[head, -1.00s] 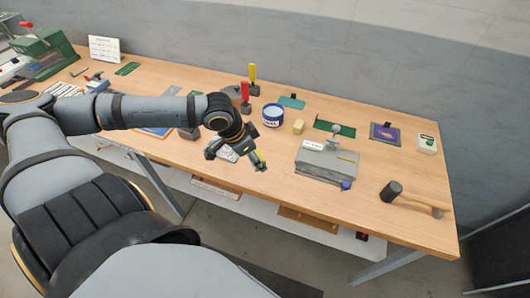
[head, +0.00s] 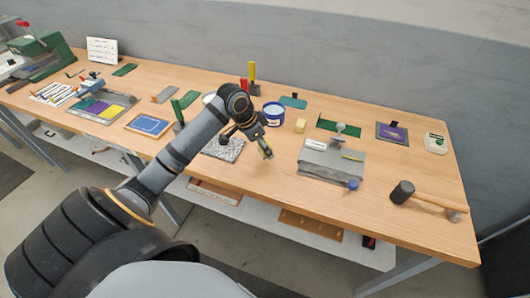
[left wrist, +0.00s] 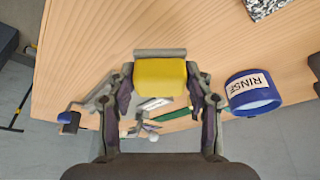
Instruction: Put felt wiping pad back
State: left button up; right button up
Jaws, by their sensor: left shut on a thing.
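In the left wrist view, a yellow block with a grey layer along its far edge, which looks like the felt wiping pad (left wrist: 160,80), sits between my left gripper's fingers (left wrist: 160,92). The fingers are shut on its two sides. In the head view my left gripper (head: 266,152) is over the middle of the bench, between the speckled slab (head: 222,149) and the grey block with a knob (head: 333,160). My right gripper is not in view.
A blue-and-white RINSE tub (head: 273,115) stands just behind my gripper, with a cream block (head: 300,126) beside it. A mallet (head: 402,192) lies at the right. A blue-faced board (head: 150,125) lies at the left. Bare bench runs along the front edge.

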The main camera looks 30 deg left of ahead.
pick_arm(q)
jog(key=shift+w+a+f, duration=0.2)
jog(key=shift+w+f, duration=0.4)
jog(key=shift+f, duration=0.2)
notch_tip(320, 180, down, 3)
jog(key=shift+r+p, duration=0.2)
jog(key=shift+p, duration=0.3)
jog(key=shift+f, duration=0.2)
jog(key=shift+f, duration=0.1)
jog(key=o, duration=1.2)
jog(key=shift+b+v, duration=0.45)
jog(key=shift+v, duration=5.75)
